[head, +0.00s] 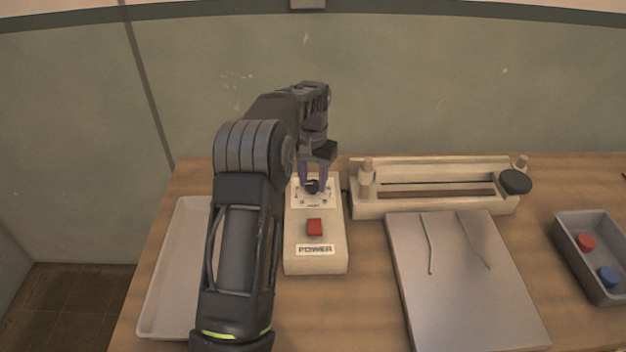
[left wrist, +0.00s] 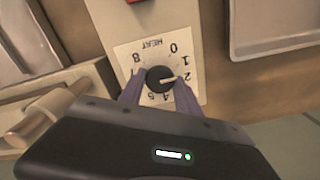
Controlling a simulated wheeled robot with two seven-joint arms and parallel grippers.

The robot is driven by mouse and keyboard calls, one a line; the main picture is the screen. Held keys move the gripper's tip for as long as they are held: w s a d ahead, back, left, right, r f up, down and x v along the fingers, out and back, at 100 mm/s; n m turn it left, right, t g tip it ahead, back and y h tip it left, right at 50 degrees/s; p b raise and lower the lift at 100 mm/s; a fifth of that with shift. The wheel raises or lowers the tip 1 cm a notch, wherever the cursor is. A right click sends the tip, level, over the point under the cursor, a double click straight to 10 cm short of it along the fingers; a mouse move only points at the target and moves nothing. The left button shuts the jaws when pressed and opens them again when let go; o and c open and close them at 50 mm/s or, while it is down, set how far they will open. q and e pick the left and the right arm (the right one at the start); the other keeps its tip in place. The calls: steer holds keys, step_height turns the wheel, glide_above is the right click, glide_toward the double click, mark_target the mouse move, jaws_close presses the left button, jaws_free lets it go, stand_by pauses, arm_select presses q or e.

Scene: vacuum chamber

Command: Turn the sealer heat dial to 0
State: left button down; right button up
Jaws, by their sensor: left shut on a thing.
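The sealer control box (head: 316,258) stands on the table with a black heat dial (head: 311,188) on its top panel. My left gripper (head: 313,184) reaches down onto the dial from above. In the left wrist view, its two purple fingers (left wrist: 159,90) are closed on either side of the black dial (left wrist: 158,79). The dial's pale pointer line points toward the 2 on the white HEAT scale plate (left wrist: 156,52). Part of the lower numbers is covered by the fingers. My right gripper is not in view.
A red POWER switch (head: 314,227) sits on the same box. The sealer bar unit (head: 440,205) is behind right, with a grey sheet (head: 460,300) in front. A pale tray (head: 172,285) lies left, partly behind my arm. A grey bin (head: 577,277) holds red and blue pieces.

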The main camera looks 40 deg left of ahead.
mark_target(313, 184)
arm_select(q)
steer(key=n, duration=0.4)
steer(key=shift+r+n, duration=0.1)
steer(key=shift+n, duration=0.2)
steer(key=n, duration=0.5)
steer(key=shift+n, duration=0.3)
steer(key=c, duration=0.9)
jaws_free()
steer(key=shift+o, duration=0.2)
steer(key=shift+r+b, duration=0.3)
steer(key=shift+r, duration=3.55)
